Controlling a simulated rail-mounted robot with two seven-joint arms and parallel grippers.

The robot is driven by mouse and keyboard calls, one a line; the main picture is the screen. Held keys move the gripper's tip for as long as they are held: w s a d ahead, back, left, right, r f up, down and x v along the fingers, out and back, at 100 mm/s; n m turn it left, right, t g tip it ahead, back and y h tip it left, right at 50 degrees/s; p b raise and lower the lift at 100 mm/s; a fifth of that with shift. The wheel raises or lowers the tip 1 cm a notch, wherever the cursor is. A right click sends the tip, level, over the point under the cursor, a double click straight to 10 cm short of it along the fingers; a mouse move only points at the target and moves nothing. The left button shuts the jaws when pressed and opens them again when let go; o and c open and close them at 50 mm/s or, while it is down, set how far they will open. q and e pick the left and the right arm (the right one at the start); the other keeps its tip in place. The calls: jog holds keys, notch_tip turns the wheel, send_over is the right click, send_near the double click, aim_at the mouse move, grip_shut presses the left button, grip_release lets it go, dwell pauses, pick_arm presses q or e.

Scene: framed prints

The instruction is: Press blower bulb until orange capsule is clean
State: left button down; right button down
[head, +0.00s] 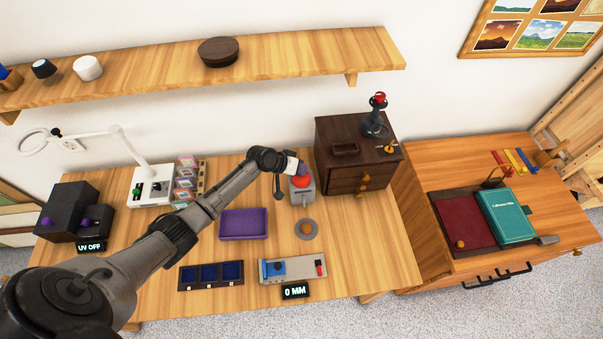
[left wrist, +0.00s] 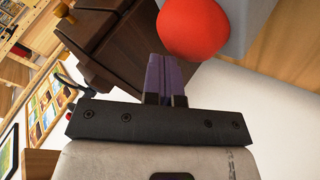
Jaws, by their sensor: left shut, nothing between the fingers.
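The red blower bulb (head: 303,181) sits on a grey base (head: 303,196) near the back of the table. It also shows large in the left wrist view (left wrist: 192,28). The orange capsule (head: 307,228) rests on a round grey dish (head: 315,235) in front of the blower. Any dust on the capsule is too small to tell. My left gripper (head: 302,168) is shut and empty, its purple fingers close together at the bulb. In the left wrist view the fingertips (left wrist: 165,58) are right beside the bulb; I cannot tell whether they touch it. My right gripper is not in view.
A dark wooden cabinet (head: 350,135) stands right of the blower. A purple tray (head: 243,224) lies to the left. A dark tray with blue compartments (head: 211,275) and a gauge reading 0 MM (head: 293,270) are at the front. A shelf (head: 300,58) runs above.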

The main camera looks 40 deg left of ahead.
pick_arm(q)
jog(key=shift+f, duration=0.5)
jog(key=shift+r, duration=0.2)
dwell(0.4)
jog(key=shift+r+p, duration=1.15)
jog(key=shift+r, duration=0.2)
notch_tip(320, 180, up, 5)
jog(key=p, duration=0.4)
jog(key=shift+p, duration=0.3)
dwell(0.5)
